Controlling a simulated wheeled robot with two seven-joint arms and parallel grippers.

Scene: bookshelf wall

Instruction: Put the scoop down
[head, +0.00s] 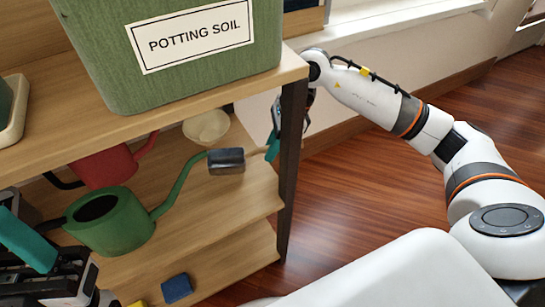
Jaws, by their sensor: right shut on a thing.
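The scoop (226,161) has a dark grey metal head and a short pale handle. It is at the right part of the middle shelf, in front of the tip of the green can's spout. My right gripper (272,147) reaches in beside the dark shelf post, which hides part of it. Its teal fingertips are shut on the scoop's handle end. I cannot tell whether the scoop's head touches the shelf board. My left gripper (28,240) is at the lower left, partly cut off by the frame, with one teal finger showing; its opening is unclear.
The middle shelf (245,205) also holds a green watering can (125,228), a red watering can (105,168) and a cream bowl (206,126). A green potting soil bin (200,70) stands on the top board. A blue block (176,288) lies lower down. Bare board shows right of the green can.

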